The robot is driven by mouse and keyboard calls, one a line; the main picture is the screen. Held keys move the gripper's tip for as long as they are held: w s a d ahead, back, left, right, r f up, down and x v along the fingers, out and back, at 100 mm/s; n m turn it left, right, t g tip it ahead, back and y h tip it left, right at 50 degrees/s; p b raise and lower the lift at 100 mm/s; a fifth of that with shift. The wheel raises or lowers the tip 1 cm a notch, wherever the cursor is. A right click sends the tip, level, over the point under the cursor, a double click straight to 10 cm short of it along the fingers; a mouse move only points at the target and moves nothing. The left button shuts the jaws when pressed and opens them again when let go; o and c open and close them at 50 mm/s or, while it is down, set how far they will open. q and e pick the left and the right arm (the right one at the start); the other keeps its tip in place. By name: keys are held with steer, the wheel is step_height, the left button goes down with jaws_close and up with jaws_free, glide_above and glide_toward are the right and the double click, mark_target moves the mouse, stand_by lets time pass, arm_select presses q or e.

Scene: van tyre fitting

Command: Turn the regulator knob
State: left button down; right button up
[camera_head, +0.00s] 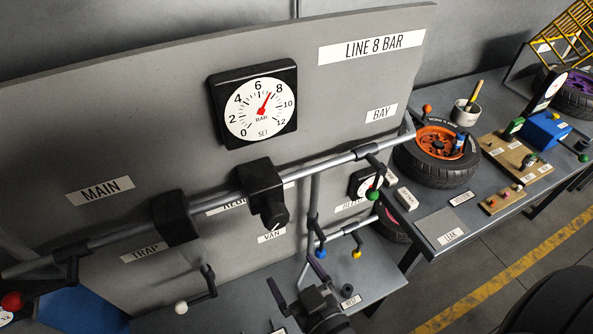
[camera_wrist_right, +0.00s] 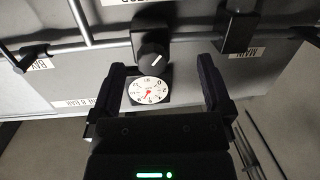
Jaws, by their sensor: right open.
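The regulator knob (camera_head: 272,214) is a black round knob with a white mark, on the underside of a black regulator block (camera_head: 259,178) on the grey pipe. In the right wrist view the knob (camera_wrist_right: 153,58) shows ahead of my gripper, between the directions of its two fingers. The set gauge (camera_head: 259,104) above it has a red needle at about 7 bar; it also shows in the right wrist view (camera_wrist_right: 148,91). My right gripper (camera_head: 298,281) is open and empty, below the knob and apart from it. My left gripper is not in view.
A trap block (camera_head: 174,218) and the pipe run beside the regulator. A crank with a white ball (camera_head: 181,307), a green-ball handle (camera_head: 372,195), and blue (camera_head: 321,253) and yellow (camera_head: 356,254) handles stand nearby. A bench with a tyre (camera_head: 432,166) is at right.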

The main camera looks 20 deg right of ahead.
steer(key=t, duration=0.1)
glide_toward(279, 222)
steer(key=w, duration=0.2)
steer(key=shift+m+h, duration=0.3)
steer(key=shift+h, duration=0.1)
steer(key=w, duration=0.6)
steer(key=w+a, duration=0.1)
steer(key=w, duration=0.2)
steer(key=shift+w+p, duration=0.2)
steer(key=shift+p, duration=0.2)
steer(key=c, duration=1.2)
steer(key=m, duration=0.2)
steer(key=shift+m, duration=0.4)
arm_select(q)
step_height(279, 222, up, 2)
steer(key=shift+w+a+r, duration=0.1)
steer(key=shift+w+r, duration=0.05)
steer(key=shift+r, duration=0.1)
arm_select(e)
steer(key=o, duration=1.2)
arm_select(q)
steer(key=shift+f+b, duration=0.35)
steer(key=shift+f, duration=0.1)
arm_select(e)
steer(key=s, duration=1)
steer(key=shift+d, duration=0.25)
